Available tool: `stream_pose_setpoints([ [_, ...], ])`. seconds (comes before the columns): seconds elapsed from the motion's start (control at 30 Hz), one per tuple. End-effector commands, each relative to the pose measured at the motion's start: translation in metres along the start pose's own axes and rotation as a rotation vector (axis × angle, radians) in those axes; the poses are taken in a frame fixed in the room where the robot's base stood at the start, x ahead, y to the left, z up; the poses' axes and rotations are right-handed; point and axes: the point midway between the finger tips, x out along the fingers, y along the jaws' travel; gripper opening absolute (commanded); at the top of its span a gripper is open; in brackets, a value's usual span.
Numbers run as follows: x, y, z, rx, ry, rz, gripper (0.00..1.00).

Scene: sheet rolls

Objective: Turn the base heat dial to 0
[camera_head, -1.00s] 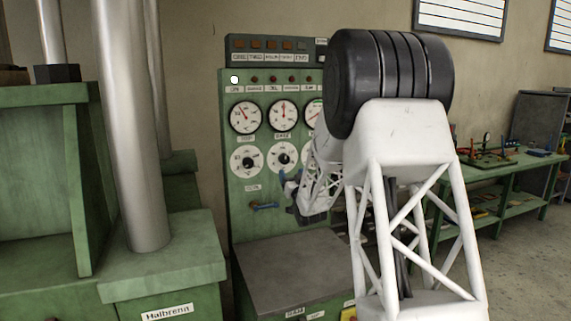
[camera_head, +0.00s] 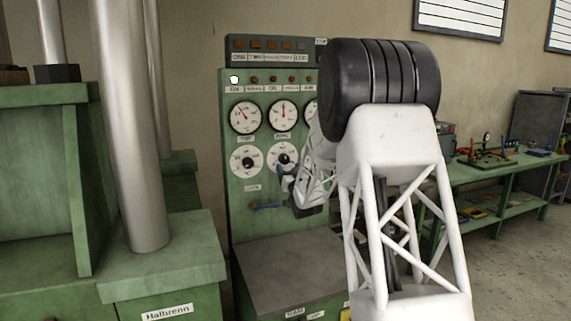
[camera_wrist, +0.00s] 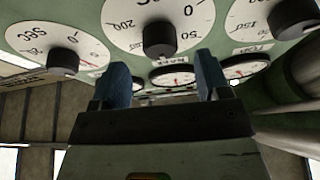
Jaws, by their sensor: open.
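The base heat dial (camera_head: 284,155) is a round white dial with a black knob. It sits under the BASE gauge (camera_head: 283,115) on the green panel, and my gripper partly covers its lower part in the head view. In the wrist view the panel appears upside down, and the base dial's black knob (camera_wrist: 160,38) shows at top centre with numbers such as 0, 50 and 200. Its exact setting is unclear. My gripper (camera_wrist: 162,76) is open and empty, its two blue fingers apart. The knob lines up sideways with the gap but appears beyond the fingertips. My gripper (camera_head: 287,179) is just in front of the panel.
The top dial (camera_head: 247,161) is left of the base dial; the SEC dial (camera_wrist: 62,60) is on its other side, hidden in the head view. A grey ledge (camera_head: 285,268) juts out under the panel.

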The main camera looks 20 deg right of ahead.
Motion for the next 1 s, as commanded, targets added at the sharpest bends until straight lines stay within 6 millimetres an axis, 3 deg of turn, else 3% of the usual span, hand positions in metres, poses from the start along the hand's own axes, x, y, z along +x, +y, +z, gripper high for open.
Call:
stream_pose_setpoints([
  [0.4,0.038,0.0,0.0,0.0,0.0,0.001,0.7],
  [0.87,0.043,0.0,0.0,0.0,0.0,0.001,0.7],
  [1.0,0.043,0.0,0.0,0.0,-0.001,0.001,0.48],
])
